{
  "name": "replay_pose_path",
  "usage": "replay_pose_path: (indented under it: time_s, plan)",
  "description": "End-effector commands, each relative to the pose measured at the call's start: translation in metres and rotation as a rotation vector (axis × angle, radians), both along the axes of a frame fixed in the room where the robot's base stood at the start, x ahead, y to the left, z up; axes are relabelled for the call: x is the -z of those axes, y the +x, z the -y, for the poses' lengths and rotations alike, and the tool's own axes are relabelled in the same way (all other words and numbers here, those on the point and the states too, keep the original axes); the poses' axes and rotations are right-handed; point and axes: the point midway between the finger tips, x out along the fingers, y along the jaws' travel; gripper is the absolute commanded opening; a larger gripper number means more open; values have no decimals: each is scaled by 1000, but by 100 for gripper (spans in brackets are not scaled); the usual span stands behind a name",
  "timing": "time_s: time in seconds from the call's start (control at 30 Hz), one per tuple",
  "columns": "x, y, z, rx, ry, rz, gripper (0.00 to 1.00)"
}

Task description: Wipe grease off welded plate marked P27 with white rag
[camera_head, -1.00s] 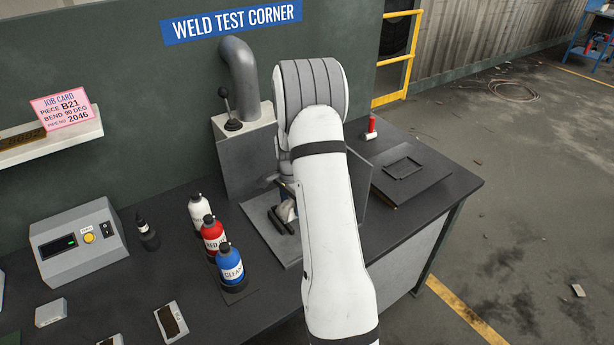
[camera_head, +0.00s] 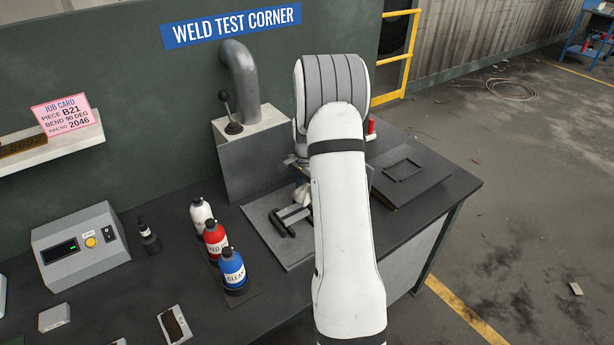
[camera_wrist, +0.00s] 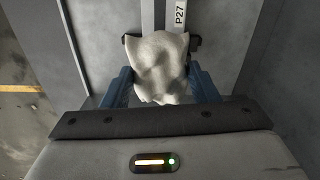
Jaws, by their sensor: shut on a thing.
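My gripper (camera_wrist: 162,88) is shut on the white rag (camera_wrist: 158,62), which is bunched between its blue fingers in the wrist view. The welded plate (camera_wrist: 180,28) carries a white P27 label and lies just beyond the rag, whose lower part it runs behind. I cannot tell whether the rag touches the plate. In the head view my white arm covers most of the gripper, and a little of the rag (camera_head: 303,194) shows at the left of the arm. A dark clamp-like part (camera_head: 291,219) sits on the grey tray beside it. Any grease is hidden from view.
White, red and blue bottles (camera_head: 233,268) stand left of the tray (camera_head: 262,222). A grey box with a lever and pipe (camera_head: 250,160) stands behind. A dark plate (camera_head: 405,170) lies at the right, near a red can (camera_head: 371,126). A grey meter (camera_head: 80,248) is at far left.

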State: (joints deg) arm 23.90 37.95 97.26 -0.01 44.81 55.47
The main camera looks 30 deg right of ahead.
Motion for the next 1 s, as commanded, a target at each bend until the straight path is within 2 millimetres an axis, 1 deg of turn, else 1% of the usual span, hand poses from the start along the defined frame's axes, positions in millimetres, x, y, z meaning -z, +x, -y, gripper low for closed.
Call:
replay_pose_path:
  time_s: [0.03,0.1,0.33,1.0]
  plan:
    - [-8,1,-1,-1,-1,1,32]
    - [-14,1,-1,-3,0,1,32]
    - [-32,1,-3,-5,-1,1,32]
    - [-33,2,-6,-18,0,0,32]
